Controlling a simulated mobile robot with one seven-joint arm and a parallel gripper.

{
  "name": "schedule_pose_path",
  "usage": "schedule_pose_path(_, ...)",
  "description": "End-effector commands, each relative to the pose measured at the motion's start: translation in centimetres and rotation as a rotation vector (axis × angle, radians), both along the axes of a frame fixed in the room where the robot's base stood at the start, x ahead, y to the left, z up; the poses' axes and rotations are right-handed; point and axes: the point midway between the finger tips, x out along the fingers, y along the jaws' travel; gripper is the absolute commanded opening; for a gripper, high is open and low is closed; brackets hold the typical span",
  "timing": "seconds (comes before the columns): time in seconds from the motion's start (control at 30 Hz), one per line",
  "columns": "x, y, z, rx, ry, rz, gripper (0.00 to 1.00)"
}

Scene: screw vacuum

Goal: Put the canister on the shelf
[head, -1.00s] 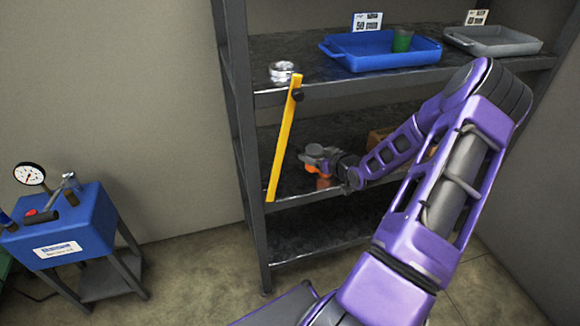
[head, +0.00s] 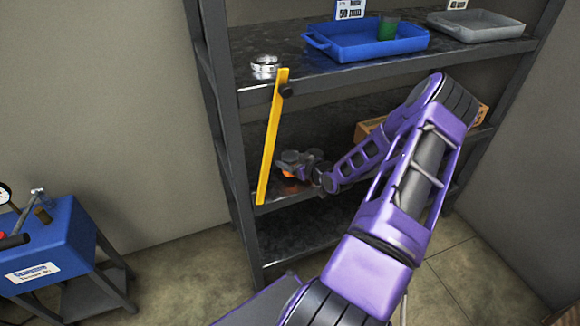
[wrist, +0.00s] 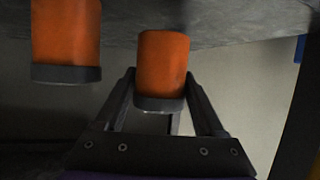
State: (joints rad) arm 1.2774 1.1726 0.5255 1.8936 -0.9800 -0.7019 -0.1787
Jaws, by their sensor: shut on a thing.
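In the wrist view an orange canister (wrist: 163,62) with a dark grey cap sits between the two fingers of my gripper (wrist: 160,78), which is shut on it. A second orange canister (wrist: 66,40) of the same kind stands to its left, apart from it. In the head view my gripper (head: 298,163) is over the middle board of the dark metal shelf (head: 345,84), just right of a yellow bar. Only a small patch of orange shows there beneath it. I cannot tell whether the held canister touches the board.
The yellow bar (head: 271,140) hangs at the shelf's front left, close to my gripper. A cardboard box (head: 366,130) is behind my arm. A blue stand (head: 62,245) is at the left.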

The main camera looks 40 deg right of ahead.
Motion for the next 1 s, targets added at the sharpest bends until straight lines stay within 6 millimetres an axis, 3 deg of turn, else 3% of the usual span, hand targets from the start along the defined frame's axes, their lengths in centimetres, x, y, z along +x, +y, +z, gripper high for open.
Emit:
schedule_pose_path(0.13,0.0,0.0,-2.1,0.001,0.000,0.000,0.10)
schedule_pose_path(0.5,0.0,0.0,-2.6,-0.001,0.000,0.000,0.10)
schedule_pose_path(0.53,0.0,0.0,-2.4,-0.001,0.001,0.000,0.76)
schedule_pose_path(0.6,0.0,0.0,-2.4,0.000,0.001,0.000,0.89)
schedule_pose_path(0.67,0.0,0.0,-2.4,0.000,0.001,0.000,1.00)
schedule_pose_path(1.0,0.0,0.0,-1.8,0.000,0.000,0.000,1.00)
